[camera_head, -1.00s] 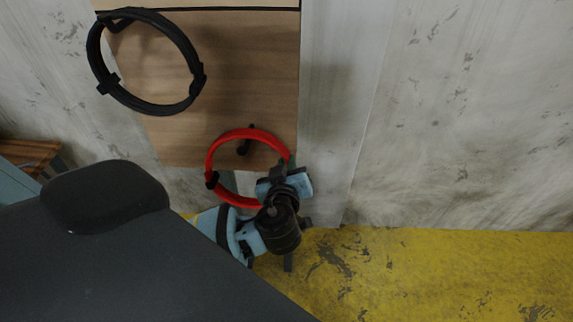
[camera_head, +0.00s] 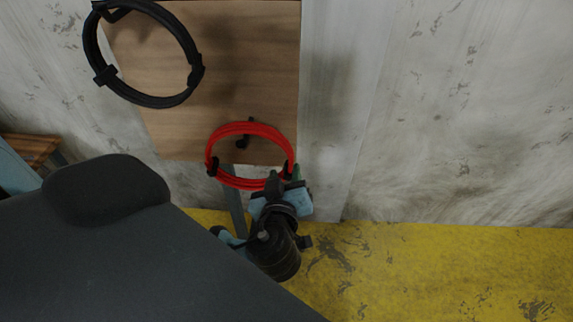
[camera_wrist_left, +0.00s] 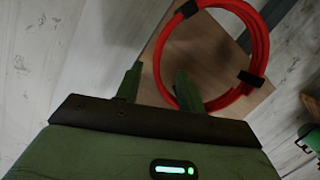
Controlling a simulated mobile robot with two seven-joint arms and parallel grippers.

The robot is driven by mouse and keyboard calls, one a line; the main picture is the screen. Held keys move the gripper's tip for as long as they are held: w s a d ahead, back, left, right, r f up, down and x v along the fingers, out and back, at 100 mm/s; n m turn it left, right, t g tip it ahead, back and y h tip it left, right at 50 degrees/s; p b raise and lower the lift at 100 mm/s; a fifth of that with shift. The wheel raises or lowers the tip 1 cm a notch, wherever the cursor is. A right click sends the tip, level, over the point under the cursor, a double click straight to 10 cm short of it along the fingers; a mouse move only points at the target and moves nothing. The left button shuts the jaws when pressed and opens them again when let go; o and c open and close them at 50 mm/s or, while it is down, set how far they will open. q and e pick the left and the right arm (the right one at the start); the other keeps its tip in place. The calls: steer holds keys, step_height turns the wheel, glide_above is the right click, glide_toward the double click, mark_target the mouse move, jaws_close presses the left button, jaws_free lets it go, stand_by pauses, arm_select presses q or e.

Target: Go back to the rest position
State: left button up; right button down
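The red coil (camera_head: 250,127) hangs from a small dark hook (camera_head: 243,142) at the bottom of the wooden board. It also shows in the left wrist view (camera_wrist_left: 262,45), with dark bands around it. My left gripper (camera_head: 282,173) is at the coil's lower right edge in the head view. My right gripper is in neither view.
A black coil (camera_head: 158,101) hangs higher on the wooden board (camera_head: 250,60). A pale worn wall (camera_head: 470,110) stands behind, above a yellow floor (camera_head: 430,270). A wooden slatted piece (camera_head: 30,148) is at the far left. The floor to the right is clear.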

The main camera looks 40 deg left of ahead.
arm_select(q)
steer(key=shift+v, duration=0.85)
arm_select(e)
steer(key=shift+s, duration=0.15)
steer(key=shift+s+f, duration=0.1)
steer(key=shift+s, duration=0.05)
